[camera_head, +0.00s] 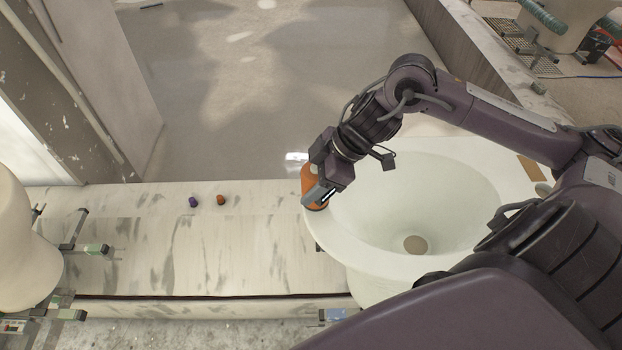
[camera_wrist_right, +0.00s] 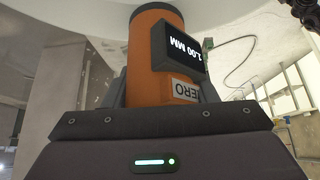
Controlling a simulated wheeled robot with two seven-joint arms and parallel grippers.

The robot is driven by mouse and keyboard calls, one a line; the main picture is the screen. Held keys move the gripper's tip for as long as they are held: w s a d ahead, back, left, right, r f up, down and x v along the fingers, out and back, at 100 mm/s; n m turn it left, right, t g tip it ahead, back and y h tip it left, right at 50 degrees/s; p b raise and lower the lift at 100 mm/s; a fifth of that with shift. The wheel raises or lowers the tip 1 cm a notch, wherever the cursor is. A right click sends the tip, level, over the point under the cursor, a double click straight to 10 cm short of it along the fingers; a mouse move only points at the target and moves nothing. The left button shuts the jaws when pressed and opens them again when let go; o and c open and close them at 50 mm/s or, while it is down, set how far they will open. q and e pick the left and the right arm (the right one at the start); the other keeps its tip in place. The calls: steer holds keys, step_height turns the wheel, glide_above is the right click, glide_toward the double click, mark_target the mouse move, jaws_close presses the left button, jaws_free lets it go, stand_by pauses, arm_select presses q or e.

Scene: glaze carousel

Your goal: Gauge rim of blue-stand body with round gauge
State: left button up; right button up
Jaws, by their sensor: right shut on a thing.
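My right gripper (camera_head: 318,195) is shut on an orange round gauge (camera_head: 307,176) at the left rim of a large white bowl-shaped body (camera_head: 345,245). In the right wrist view the gauge (camera_wrist_right: 147,62) stands between the fingers, its top end close under the pale underside of the body. Its black display (camera_wrist_right: 180,52) reads 1.00 MM, and a label ending in "ERO" shows below. Whether the gauge touches the rim is hard to tell. My left gripper is out of view.
A purple piece (camera_head: 193,202) and an orange-brown piece (camera_head: 220,200) lie on the stained pale bench (camera_head: 200,250). Another pale body (camera_head: 20,240) stands at far left on a metal stand with green-marked parts (camera_head: 97,249). The bench between is mostly clear.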

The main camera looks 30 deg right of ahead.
steer(key=o, duration=1.2)
steer(key=shift+d, duration=0.1)
